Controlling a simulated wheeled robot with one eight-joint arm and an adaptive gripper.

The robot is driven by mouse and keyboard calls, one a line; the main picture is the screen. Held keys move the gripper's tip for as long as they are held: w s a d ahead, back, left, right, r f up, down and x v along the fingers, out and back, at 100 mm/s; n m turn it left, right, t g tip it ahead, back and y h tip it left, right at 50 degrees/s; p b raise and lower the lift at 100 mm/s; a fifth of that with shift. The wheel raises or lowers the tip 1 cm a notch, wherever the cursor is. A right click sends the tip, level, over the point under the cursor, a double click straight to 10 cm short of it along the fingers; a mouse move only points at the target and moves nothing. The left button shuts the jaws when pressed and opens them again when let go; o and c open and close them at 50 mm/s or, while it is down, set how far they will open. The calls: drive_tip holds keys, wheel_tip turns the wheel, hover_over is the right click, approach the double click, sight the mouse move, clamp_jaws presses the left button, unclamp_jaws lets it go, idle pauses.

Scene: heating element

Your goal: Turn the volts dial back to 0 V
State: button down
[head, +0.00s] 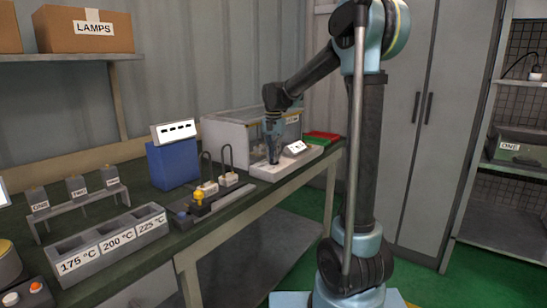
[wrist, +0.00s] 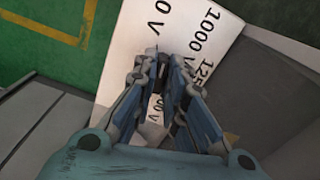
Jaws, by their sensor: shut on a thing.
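My gripper (head: 273,160) points down onto the white volts panel (head: 262,172) at the far end of the bench. In the wrist view its fingers (wrist: 158,62) are closed together over the white panel face (wrist: 190,15), shut on the volts dial. The dial itself is hidden by the fingers, so its setting cannot be read.
A small display (head: 295,147) stands on the panel, right of my gripper. A clear-fronted box (head: 222,133) is behind. Red and green trays (head: 322,136) lie to the right.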

drive_tip(key=shift+w+n, duration=0.1)
drive_tip(key=shift+n, duration=1.8)
drive_tip(key=c, duration=1.6)
unclamp_jaws()
drive_tip(key=shift+c, duration=0.2)
wheel_tip(320, 180, up, 12)
